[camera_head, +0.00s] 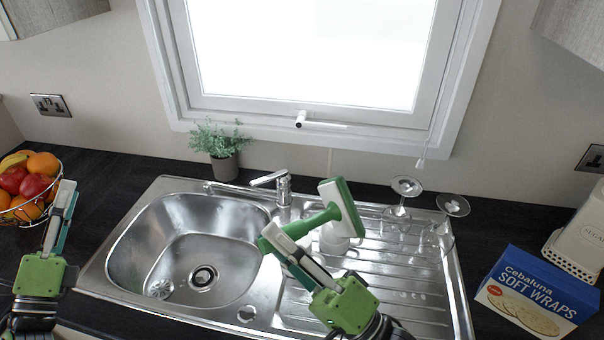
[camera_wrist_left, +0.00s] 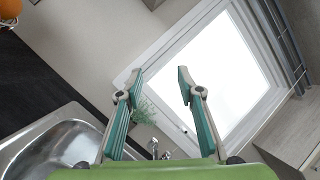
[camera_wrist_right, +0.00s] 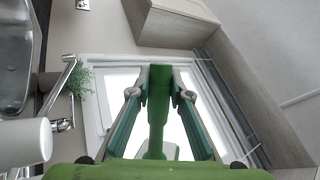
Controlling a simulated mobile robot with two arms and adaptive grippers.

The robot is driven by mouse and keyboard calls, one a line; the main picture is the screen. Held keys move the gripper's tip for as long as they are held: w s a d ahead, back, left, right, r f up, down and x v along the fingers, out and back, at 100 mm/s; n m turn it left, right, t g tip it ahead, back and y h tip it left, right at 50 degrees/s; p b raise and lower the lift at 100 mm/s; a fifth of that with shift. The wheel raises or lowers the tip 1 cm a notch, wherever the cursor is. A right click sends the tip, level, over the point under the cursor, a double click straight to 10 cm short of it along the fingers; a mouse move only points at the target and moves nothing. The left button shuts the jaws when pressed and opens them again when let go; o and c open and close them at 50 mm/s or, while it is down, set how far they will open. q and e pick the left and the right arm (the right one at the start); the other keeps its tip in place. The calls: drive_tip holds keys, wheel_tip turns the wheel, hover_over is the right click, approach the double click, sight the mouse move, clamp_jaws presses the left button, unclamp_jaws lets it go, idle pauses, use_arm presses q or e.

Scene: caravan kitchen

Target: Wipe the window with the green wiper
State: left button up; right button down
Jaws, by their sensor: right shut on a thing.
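The window (camera_head: 305,50) is at the top middle of the head view, bright white in a pale frame with a small handle at its lower edge. The green wiper (camera_head: 343,205) has a green handle and a head with a white face. My right gripper (camera_head: 272,236) is shut on its handle and holds it above the sink unit, below the window and apart from it. In the right wrist view the wiper's green handle (camera_wrist_right: 158,105) stands between the two fingers. My left gripper (camera_head: 64,197) is empty at the left; the left wrist view shows its fingers (camera_wrist_left: 158,88) apart.
A sink (camera_head: 140,240) with a tap (camera_head: 283,188) lies below the window. Glasses (camera_head: 406,187) and a white mug (camera_head: 333,240) are on the drainer. A fruit basket (camera_head: 30,215) is left, a wraps box (camera_head: 537,295) right.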

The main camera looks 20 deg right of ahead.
use_arm(q)
drive_tip(key=d+r+m+g+h, duration=0.35)
drive_tip(key=d+r+h, duration=0.3)
drive_tip(key=d, duration=0.25)
drive_tip(key=d+r+m+g+h, duration=0.2)
drive_tip(key=d+r+m+h, duration=0.35)
drive_tip(key=d+h, duration=0.2)
drive_tip(key=s+d+r+m+g+h, duration=0.2)
drive_tip(key=s+d+r+m+g, duration=0.2)
drive_tip(key=d+m+g, duration=0.3)
drive_tip(key=s+d+r+m+g+h, duration=0.2)
drive_tip(key=s+d+r+m+g, duration=0.25)
drive_tip(key=d+g, duration=0.5)
drive_tip(key=m+y, duration=0.3)
drive_tip(key=y, duration=1.6)
hover_over(323, 215)
drive_tip(key=s+a, duration=0.2)
drive_tip(key=a, duration=0.1)
wheel_tip(323, 215, down, 10)
drive_tip(key=shift+w+a+f, duration=0.1)
drive_tip(key=shift+w+f, duration=0.05)
drive_tip(key=shift+f, duration=0.1)
drive_tip(key=shift+w+a+t, duration=0.2)
drive_tip(key=shift+a+t, duration=0.05)
drive_tip(key=shift+t, duration=0.05)
drive_tip(key=shift+w+f, duration=0.1)
drive_tip(key=shift+f, duration=0.15)
drive_tip(key=x, duration=1.1)
drive_tip(key=shift+w+f, duration=0.1)
drive_tip(key=shift+f, duration=0.2)
